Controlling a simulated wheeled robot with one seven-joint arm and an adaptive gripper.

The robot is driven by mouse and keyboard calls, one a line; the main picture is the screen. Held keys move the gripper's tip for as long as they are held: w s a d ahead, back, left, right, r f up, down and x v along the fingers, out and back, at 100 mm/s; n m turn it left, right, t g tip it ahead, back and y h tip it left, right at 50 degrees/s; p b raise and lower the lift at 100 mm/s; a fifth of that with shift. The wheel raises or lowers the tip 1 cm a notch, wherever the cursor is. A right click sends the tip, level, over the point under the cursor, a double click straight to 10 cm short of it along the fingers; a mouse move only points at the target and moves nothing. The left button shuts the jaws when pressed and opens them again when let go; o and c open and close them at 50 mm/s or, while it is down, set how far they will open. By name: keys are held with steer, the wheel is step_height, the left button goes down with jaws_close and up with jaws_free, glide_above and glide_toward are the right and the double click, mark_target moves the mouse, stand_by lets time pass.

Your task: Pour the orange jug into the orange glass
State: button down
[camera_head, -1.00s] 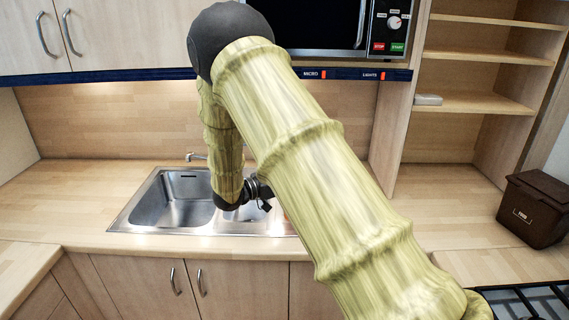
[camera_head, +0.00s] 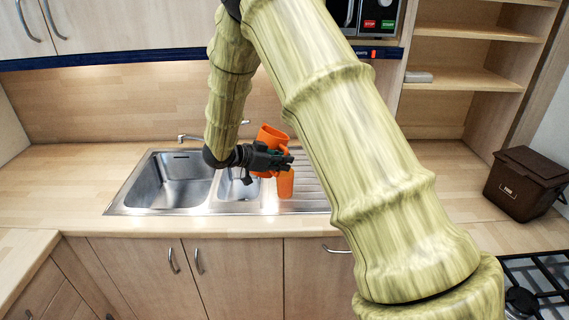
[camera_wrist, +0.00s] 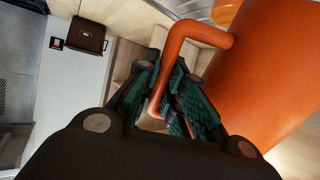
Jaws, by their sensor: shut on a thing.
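The orange jug (camera_head: 271,136) is held above the sink unit, leaning a little. My gripper (camera_head: 284,161) is shut on its handle. In the wrist view my gripper (camera_wrist: 178,92) closes around the lower part of the orange handle (camera_wrist: 180,36), and the jug's body (camera_wrist: 268,75) fills the right side. The orange glass (camera_head: 285,185) stands on the ribbed drainboard, just below my gripper and the jug in the head view. A lighter orange patch shows at the wrist view's top edge; I cannot tell what it is. The jug's contents are hidden.
The steel sink (camera_head: 172,181) has a large bowl and a small one, left of the drainboard (camera_head: 312,188). A tap (camera_head: 190,138) is behind. A brown bin (camera_head: 524,183) stands on the right counter, near the hob (camera_head: 535,285). The left counter is clear.

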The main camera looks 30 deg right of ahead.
steer(key=shift+w+f, duration=0.1)
steer(key=shift+w, duration=0.2)
